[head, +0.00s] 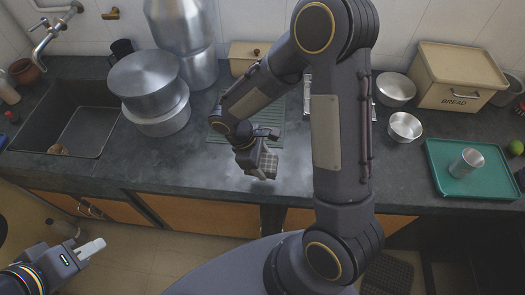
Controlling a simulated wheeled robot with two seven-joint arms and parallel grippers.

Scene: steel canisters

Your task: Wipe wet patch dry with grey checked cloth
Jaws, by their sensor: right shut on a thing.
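The grey checked cloth (266,165) is in the head view near the middle of the counter, small and partly hidden by my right gripper. My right gripper (258,168) is shut on the cloth and points down close to the dark worktop. Whether the cloth touches the worktop is unclear. The wet patch (225,173) seems to be the paler, shiny area of worktop around the cloth; its edges are hard to make out. My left gripper (92,248) is at the lower left, in front of the counter and away from the cloth; its finger gap is not clear.
Steel canisters (150,85) stand left of the cloth, beside the sink (35,140). A green ridged mat (285,133) lies behind the cloth. Steel bowls (404,127), a bread box (455,80) and a teal tray (480,185) with a cup stand right. The front edge is near.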

